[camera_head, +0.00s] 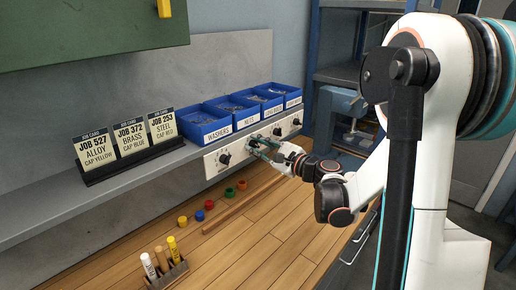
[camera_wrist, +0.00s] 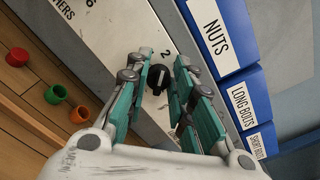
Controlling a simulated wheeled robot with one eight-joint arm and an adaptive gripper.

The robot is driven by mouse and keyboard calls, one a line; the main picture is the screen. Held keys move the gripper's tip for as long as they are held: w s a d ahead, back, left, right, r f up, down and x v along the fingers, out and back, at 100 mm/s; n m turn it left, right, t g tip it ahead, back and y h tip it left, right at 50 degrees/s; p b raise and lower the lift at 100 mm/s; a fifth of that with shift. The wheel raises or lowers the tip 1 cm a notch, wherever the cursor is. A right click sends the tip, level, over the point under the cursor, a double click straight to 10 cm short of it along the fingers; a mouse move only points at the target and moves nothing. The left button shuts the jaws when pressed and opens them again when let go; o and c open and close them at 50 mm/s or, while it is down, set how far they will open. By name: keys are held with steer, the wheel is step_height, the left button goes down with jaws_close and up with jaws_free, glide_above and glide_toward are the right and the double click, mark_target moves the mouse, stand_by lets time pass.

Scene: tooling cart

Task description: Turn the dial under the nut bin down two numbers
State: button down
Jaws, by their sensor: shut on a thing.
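The nut bin is the blue bin labelled NUTS (camera_wrist: 215,30), second from the left on the shelf in the head view (camera_head: 247,119). Below it, the black dial (camera_wrist: 158,74) sits on the pale panel, with a printed 2 beside it in the wrist view. My gripper (camera_head: 259,147) reaches the panel from the right and hides most of this dial in the head view. In the wrist view my gripper's green fingers (camera_wrist: 163,84) stand on both sides of the dial, shut on it. A white mark shows on the knob, but its exact setting is unclear.
A washer bin (camera_head: 217,133) stands left, with its own dial (camera_head: 224,159); bolt bins stand right, above more dials (camera_head: 277,132). Job cards (camera_head: 130,138) stand on the shelf. Coloured caps (camera_head: 209,204), a wooden strip and a marker holder (camera_head: 165,275) lie on the wooden bench.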

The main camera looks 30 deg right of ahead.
steer(key=shift+m, duration=0.5)
steer(key=c, duration=1.5)
jaws_free()
steer(key=shift+o, duration=0.2)
steer(key=shift+s, duration=0.1)
steer(key=v, duration=1.1)
steer(key=shift+s+d, duration=0.2)
steer(key=shift+s, duration=0.15)
